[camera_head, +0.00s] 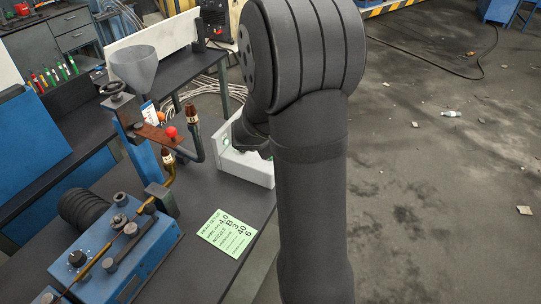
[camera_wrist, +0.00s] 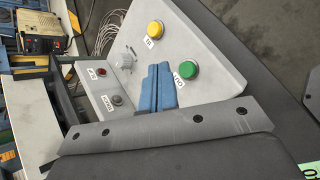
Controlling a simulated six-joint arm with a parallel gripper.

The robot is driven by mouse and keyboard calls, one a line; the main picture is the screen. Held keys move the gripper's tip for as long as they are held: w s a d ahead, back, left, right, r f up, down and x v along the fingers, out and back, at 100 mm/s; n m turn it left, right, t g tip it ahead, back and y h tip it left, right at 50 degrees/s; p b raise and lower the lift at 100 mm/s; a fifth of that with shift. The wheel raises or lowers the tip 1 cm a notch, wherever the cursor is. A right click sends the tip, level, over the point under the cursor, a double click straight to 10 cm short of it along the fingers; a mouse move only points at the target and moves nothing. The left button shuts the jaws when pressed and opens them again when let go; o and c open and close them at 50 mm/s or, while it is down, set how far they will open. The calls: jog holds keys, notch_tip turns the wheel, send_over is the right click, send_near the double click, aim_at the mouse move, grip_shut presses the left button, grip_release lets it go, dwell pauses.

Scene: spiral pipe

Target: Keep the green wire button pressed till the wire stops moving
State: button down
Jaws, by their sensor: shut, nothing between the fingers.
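My gripper's blue fingers (camera_wrist: 159,72) are together and empty. Their tips are just left of the green button in the wrist view, apart from its cap in the picture; I see no pressing. The control box (camera_head: 258,172) also shows in the head view, where my arm covers part of it and hides the fingertips. I cannot make out the wire with certainty.
A yellow button (camera_wrist: 155,29), a red button (camera_wrist: 98,73) and a grey button (camera_wrist: 117,100) share the panel. A blue machine (camera_head: 112,262) and a green note (camera_head: 227,232) are on the dark table. A blue stand with a grey funnel (camera_head: 134,68) rises behind.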

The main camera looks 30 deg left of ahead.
jog(key=shift+f, duration=1.35)
jog(key=shift+f, duration=0.1)
dwell(1.0)
jog(key=shift+f, duration=0.35)
jog(key=shift+f, duration=0.4)
dwell(4.8)
